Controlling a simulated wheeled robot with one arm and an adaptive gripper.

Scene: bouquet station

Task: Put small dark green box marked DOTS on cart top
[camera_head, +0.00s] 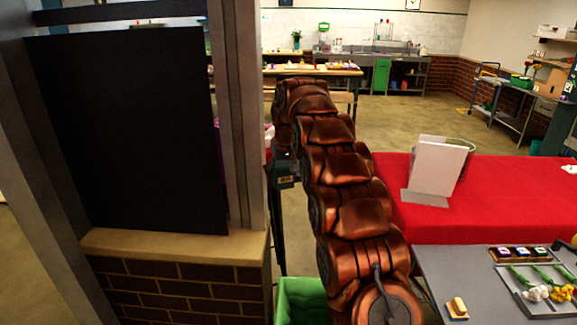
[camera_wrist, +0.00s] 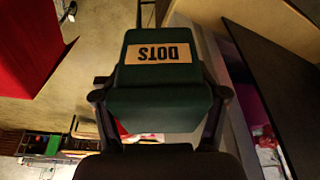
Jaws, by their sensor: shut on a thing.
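The small dark green box marked DOTS (camera_wrist: 160,103) is between the two fingers of my gripper (camera_wrist: 160,95) in the wrist view. Its pale label reads upside down there. My gripper is shut on its sides. In the head view the box (camera_head: 285,182) shows small beside my copper-coloured arm, right of the post; the arm hides most of the gripper. A cart with a blue handle (camera_head: 489,68) stands far back at the right wall, with a green thing and a brown box on or by it. I cannot tell how much of its top is free.
A red-covered table (camera_head: 500,195) with a white panel (camera_head: 436,168) is right of my arm. A grey table (camera_head: 440,275) holds flowers and small trays. A dark board (camera_head: 130,130) on a brick ledge and a post stand close at left. Open floor lies behind the red table.

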